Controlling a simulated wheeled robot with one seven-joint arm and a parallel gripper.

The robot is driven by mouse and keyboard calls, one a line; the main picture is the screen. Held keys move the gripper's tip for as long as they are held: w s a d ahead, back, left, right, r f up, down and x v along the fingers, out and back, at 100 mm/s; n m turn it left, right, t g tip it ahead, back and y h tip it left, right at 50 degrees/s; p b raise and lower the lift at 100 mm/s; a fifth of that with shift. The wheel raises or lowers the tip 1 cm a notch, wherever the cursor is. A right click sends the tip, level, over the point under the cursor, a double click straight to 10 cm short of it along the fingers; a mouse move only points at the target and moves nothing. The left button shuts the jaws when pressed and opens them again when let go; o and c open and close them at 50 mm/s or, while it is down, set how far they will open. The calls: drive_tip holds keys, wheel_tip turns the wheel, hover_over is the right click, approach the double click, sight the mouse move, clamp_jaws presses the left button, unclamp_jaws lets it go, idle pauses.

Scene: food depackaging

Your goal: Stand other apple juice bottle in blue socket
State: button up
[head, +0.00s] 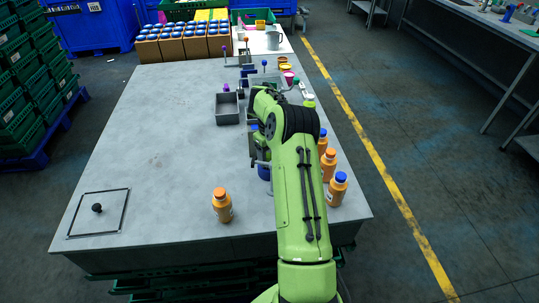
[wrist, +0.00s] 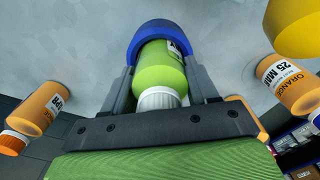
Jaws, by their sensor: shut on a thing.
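A green bottle with a white cap (wrist: 160,75) is between the fingers of my gripper (wrist: 163,82) in the wrist view. My gripper is shut on it. The bottle's far end meets the round blue socket (wrist: 158,27) and looks to be inside its rim; how deep it sits I cannot tell. In the head view my arm hides the bottle and most of the gripper. A sliver of the blue socket (head: 264,173) shows left of my arm there.
Orange bottles stand right of my arm (head: 328,165), and one (head: 222,206) stands at the front. A yellow socket (wrist: 298,28) is beside the blue one. A grey bin (head: 228,108) and crates of bottles (head: 172,48) are farther back. The table's left middle is clear.

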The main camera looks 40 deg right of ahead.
drive_tip(key=o, duration=1.3)
drive_tip(key=shift+f, duration=0.1)
wheel_tip(320, 180, up, 12)
drive_tip(key=shift+r+p, duration=0.1)
drive_tip(key=shift+p, duration=1.1)
drive_tip(key=s+a+r+n+t+h, duration=0.1)
drive_tip(key=s+a+r+n, duration=0.3)
drive_tip(key=a+r+n, duration=0.45)
drive_tip(key=s+a+r+n+t+h, duration=0.1)
drive_tip(key=s+a+r+n, duration=0.3)
drive_tip(key=a+r+n, duration=0.5)
drive_tip(key=s+a+f+n+t, duration=0.1)
drive_tip(key=s+a+f+n, duration=0.1)
drive_tip(key=s+a+n, duration=0.2)
drive_tip(key=s+a+f+n+t+y, duration=0.1)
drive_tip(key=s+a+n, duration=0.3)
drive_tip(key=s+n, duration=0.4)
drive_tip(key=s+a+f+n+t+y, duration=0.1)
drive_tip(key=s+a+f+n, duration=0.1)
drive_tip(key=s+a+n, duration=0.2)
drive_tip(key=shift+s+a+f+n+t, duration=0.2)
drive_tip(key=shift+s+n, duration=0.3)
drive_tip(key=shift+n, duration=0.2)
drive_tip(key=shift+s+a+f+n+t, duration=0.1)
drive_tip(key=shift+s+a+n, duration=0.05)
drive_tip(key=shift+s+n, duration=0.45)
